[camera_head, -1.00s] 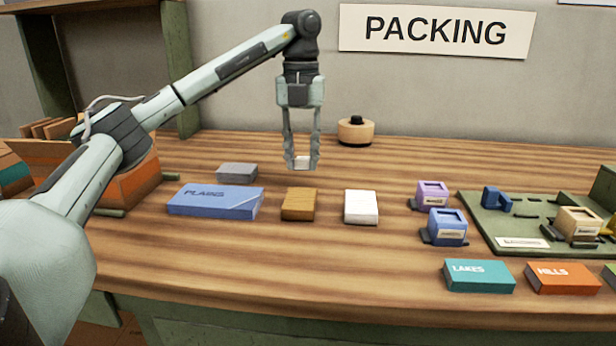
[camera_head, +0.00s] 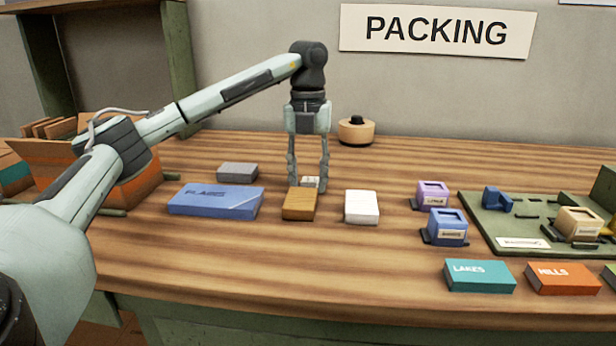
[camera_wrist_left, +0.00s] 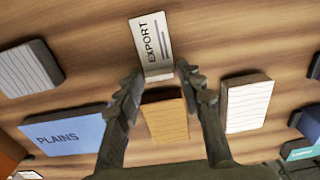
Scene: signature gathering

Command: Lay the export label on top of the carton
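The white export label (camera_wrist_left: 150,45), with EXPORT printed on it, shows between and beyond my left fingertips in the left wrist view. The label (camera_head: 311,181) is partly hidden by the fingers in the head view. I cannot tell whether it touches the table. No block is marked as the carton; the brown block (camera_wrist_left: 166,120) is nearest and has a lined top. My right gripper is not in view.
A blue PLAINS box (camera_head: 215,205) and a grey block (camera_head: 237,172) lie left; a white block (camera_head: 361,207) lies right. Farther right are a purple holder (camera_head: 432,193), a blue holder (camera_head: 445,230) and a green tray (camera_head: 480,215). An orange-brown box (camera_head: 135,190) stands left.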

